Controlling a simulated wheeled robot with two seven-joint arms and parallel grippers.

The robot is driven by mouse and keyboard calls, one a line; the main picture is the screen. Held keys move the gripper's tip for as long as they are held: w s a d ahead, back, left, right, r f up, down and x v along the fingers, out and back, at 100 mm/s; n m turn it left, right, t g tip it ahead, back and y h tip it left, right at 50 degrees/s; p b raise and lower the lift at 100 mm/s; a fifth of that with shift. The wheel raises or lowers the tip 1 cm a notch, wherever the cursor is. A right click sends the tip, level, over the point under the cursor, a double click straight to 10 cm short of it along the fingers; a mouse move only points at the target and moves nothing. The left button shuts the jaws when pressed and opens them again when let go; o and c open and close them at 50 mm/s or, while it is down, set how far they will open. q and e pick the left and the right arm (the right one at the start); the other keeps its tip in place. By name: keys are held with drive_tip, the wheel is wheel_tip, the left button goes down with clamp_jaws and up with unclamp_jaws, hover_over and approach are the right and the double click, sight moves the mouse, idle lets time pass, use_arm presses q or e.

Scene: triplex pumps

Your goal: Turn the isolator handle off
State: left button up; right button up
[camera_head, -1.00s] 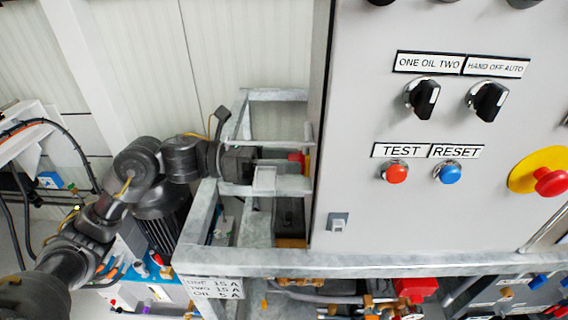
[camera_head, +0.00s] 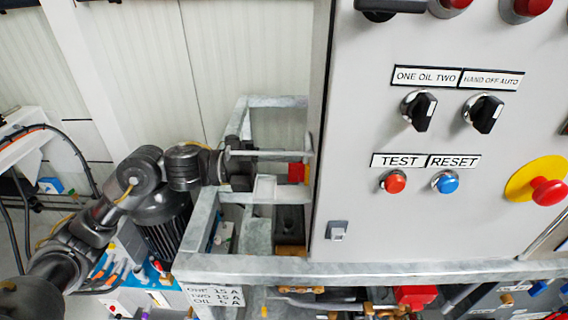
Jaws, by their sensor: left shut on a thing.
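The isolator handle (camera_head: 297,172) is a small red part on the left side of the grey control cabinet (camera_head: 350,130). It is seen edge-on and partly covered, so its turn position cannot be read. My left gripper (camera_head: 284,170) comes in from the left through the metal frame and reaches the handle. It is shut on the handle, though the fingertips are hard to make out. My right gripper is not in view.
A galvanized frame (camera_head: 208,222) surrounds my left wrist, with bars close above and below. The cabinet front carries black selector switches (camera_head: 420,111), a red button (camera_head: 393,181), a blue button (camera_head: 446,181) and a red-and-yellow emergency stop (camera_head: 548,191).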

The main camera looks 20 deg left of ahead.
use_arm(q)
drive_tip(key=shift+n+p, duration=0.65)
drive_tip(key=shift+n, duration=0.85)
drive_tip(key=o, duration=1)
drive_tip(key=shift+a+f, duration=0.1)
drive_tip(key=shift+b+v, duration=2.05)
drive_tip(key=shift+v, duration=3.3)
